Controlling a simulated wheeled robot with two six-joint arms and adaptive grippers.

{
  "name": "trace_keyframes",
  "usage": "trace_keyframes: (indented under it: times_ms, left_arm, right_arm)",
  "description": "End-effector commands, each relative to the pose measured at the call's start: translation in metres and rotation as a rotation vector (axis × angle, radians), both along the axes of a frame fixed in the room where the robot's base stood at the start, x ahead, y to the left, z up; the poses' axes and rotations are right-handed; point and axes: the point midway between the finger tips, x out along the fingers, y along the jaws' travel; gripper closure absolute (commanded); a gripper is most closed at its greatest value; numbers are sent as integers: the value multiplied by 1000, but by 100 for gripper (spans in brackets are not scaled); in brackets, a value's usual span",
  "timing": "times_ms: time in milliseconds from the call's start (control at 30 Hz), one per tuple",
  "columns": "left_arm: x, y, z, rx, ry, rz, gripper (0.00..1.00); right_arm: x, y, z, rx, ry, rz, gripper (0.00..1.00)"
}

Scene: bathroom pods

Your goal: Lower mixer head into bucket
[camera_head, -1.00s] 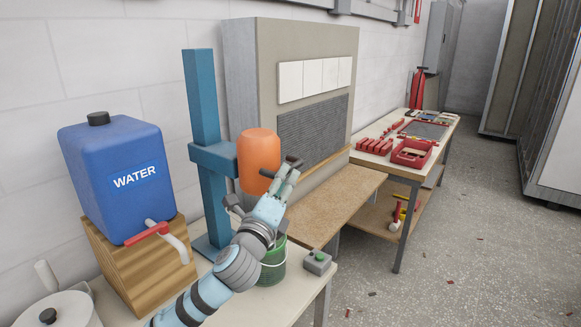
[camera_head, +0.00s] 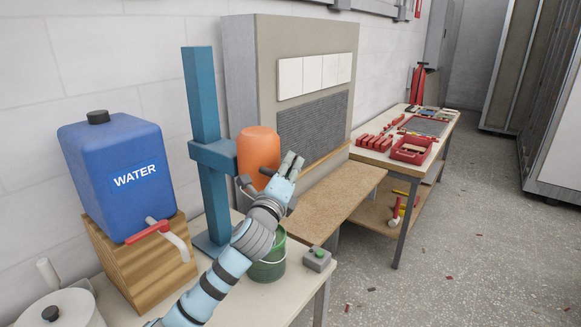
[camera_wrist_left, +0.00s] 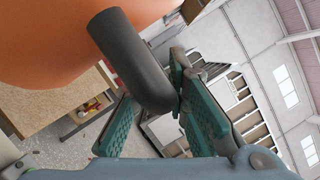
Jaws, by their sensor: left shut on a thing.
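The orange mixer head (camera_head: 258,150) hangs on the blue stand (camera_head: 203,120), above the green bucket (camera_head: 268,265). My left gripper (camera_head: 291,165) is at the right side of the mixer head. The wrist view shows the dark round handle bar (camera_wrist_left: 130,60) of the head between the fingers of my left gripper (camera_wrist_left: 158,95), which is shut on it. The head's orange side fills the top left of that view. My forearm and wrist hide part of the bucket and the head's underside. My right gripper is out of view.
A grey button box (camera_head: 317,259) stands right of the bucket on the table. The blue water tank (camera_head: 118,175) with its red tap sits on a wooden block (camera_head: 140,270) at the left. A brown bench (camera_head: 335,205) and a table of red tools lie beyond.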

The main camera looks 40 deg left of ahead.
Motion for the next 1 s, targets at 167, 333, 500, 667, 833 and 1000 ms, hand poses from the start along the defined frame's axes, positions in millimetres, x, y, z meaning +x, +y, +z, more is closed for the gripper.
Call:
trace_keyframes:
  times_ms: [167, 333, 500, 667, 833, 1000]
  left_arm:
    - [0, 0, -6, -2, 2, 0, 100]
    - [0, 0, -44, -2, 4, 2, 100]
    - [0, 0, -80, -3, 4, 1, 100]
    - [0, 0, -89, -2, 3, 1, 100]
    - [0, 0, -90, -6, 9, 2, 100]
    - [0, 1, -91, -7, 11, 2, 71]
  right_arm:
    - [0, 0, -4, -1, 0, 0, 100]
    - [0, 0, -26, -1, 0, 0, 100]
    - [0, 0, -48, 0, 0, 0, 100]
    - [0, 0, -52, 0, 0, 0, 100]
    - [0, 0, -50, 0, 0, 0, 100]
    - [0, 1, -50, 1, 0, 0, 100]
